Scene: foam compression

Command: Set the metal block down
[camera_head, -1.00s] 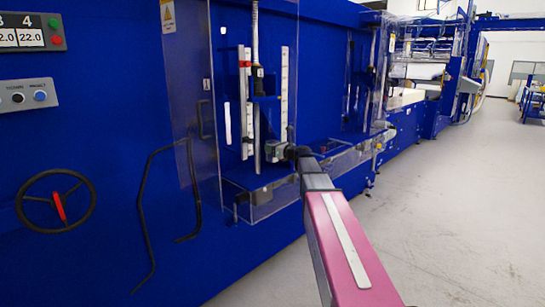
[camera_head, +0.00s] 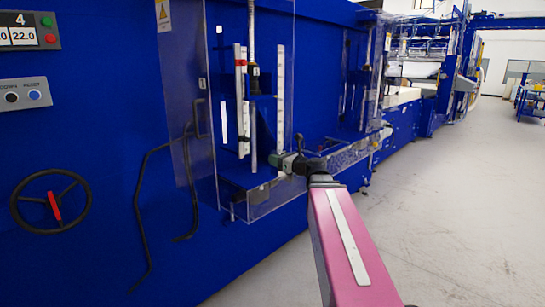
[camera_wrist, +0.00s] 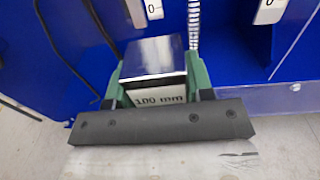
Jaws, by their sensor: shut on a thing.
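The metal block (camera_wrist: 152,56) is a shiny block with a white "100 mm" label on its near face, seen in the wrist view. My gripper (camera_wrist: 155,72) has its green fingers closed on the block's two sides. In the head view my gripper (camera_head: 285,162) is at the front of the clear-walled press bay (camera_head: 262,196), low down near its floor. The block is too small and covered there to make out, and I cannot tell whether anything supports it.
White vertical scales (camera_head: 281,95) stand inside the bay. A clear guard panel (camera_head: 192,120), black bent handles (camera_head: 145,205) and a handwheel (camera_head: 50,202) are on the blue machine to the left. Open floor (camera_head: 460,200) lies to the right.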

